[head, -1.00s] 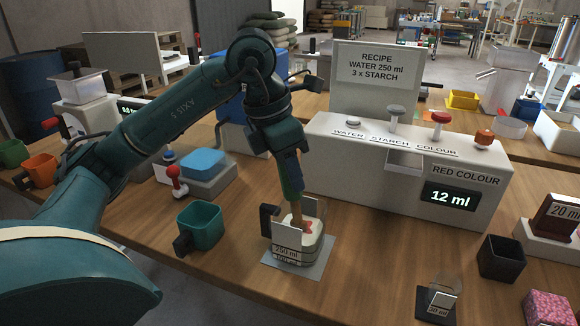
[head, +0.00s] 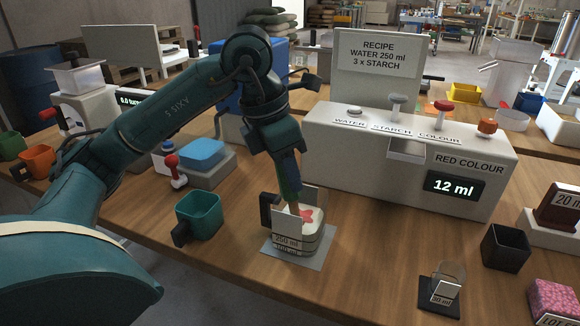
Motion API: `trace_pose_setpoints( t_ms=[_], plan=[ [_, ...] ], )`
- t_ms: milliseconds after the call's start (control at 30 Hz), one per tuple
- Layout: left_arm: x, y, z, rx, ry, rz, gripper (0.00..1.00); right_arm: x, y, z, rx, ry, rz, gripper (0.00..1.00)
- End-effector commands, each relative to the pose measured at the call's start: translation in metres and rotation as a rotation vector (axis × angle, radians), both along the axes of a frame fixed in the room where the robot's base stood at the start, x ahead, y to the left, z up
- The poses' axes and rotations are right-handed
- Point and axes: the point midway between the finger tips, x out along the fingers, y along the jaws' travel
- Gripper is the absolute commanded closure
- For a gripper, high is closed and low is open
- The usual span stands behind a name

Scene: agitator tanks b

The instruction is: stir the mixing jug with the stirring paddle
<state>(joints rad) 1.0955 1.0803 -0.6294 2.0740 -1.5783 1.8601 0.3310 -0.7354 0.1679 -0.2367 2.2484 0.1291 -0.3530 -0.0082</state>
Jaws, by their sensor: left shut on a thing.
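The mixing jug (head: 297,246) is a clear jug with 250 ml markings and a dark handle on its left. It stands on a grey mat (head: 274,258) in front of the dispenser. It holds white contents with a red patch (head: 308,215) on top. My left gripper (head: 290,193) points down just above the jug and is shut on the stirring paddle (head: 294,208). The paddle's brown shaft goes down into the jug; its lower end is hidden in the contents. My right gripper is not in view.
The white dispenser (head: 350,167) with water, starch and colour knobs stands behind the jug. A teal cup (head: 202,216) is left of it. A small measuring cup (head: 448,278), a black bin (head: 505,247) and a pink block (head: 556,303) are at the right. Bare table lies between.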

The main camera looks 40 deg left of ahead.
Motion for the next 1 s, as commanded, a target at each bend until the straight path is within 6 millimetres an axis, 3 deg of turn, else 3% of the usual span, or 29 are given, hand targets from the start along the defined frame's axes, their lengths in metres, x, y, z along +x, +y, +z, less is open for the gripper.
trace_pose_setpoints(
  t_ms=[300,633,1000],
  plan=[
    [-0.002,-0.001,0.000,0.000,0.000,0.000,0.94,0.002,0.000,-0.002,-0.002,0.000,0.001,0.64],
    [0.013,-0.010,0.001,-0.001,-0.001,0.000,0.94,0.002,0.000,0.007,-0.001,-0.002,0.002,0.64],
    [0.015,-0.007,0.000,0.000,-0.001,0.002,0.94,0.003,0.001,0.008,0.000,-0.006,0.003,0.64]
  ],
)
